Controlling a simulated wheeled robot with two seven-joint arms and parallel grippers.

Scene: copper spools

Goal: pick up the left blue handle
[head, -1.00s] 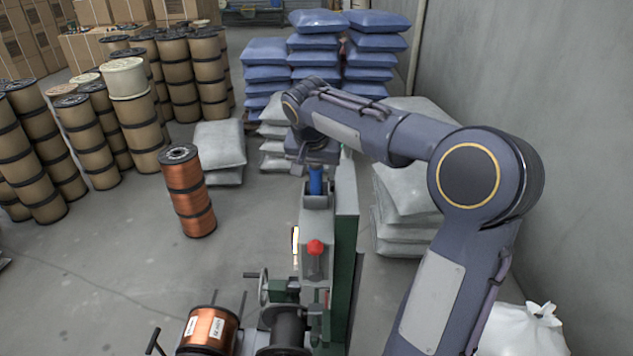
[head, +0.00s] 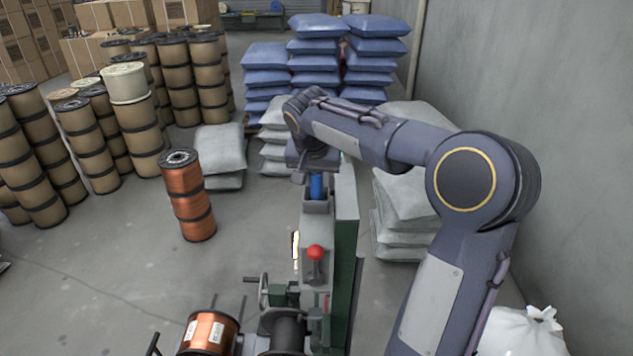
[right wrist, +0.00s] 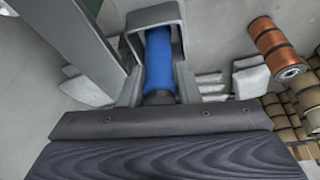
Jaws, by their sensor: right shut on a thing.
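The blue handle (head: 316,187) stands upright in a grey bracket at the top of the green and grey machine (head: 346,225). My right gripper (head: 313,173) is at the top end of the handle, coming from above, and is shut on it. In the right wrist view the blue handle (right wrist: 159,62) shows inside its grey frame, with a dark gripper part (right wrist: 160,120) across its near end. The fingers' contact with the handle is mostly hidden. My left gripper is not in view.
A red knob (head: 315,253) sits on the machine below the handle. A copper spool (head: 206,331) is at its base, and a spool stack (head: 188,200) stands to the left. Grey sacks (head: 400,215) lie to the right by the wall.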

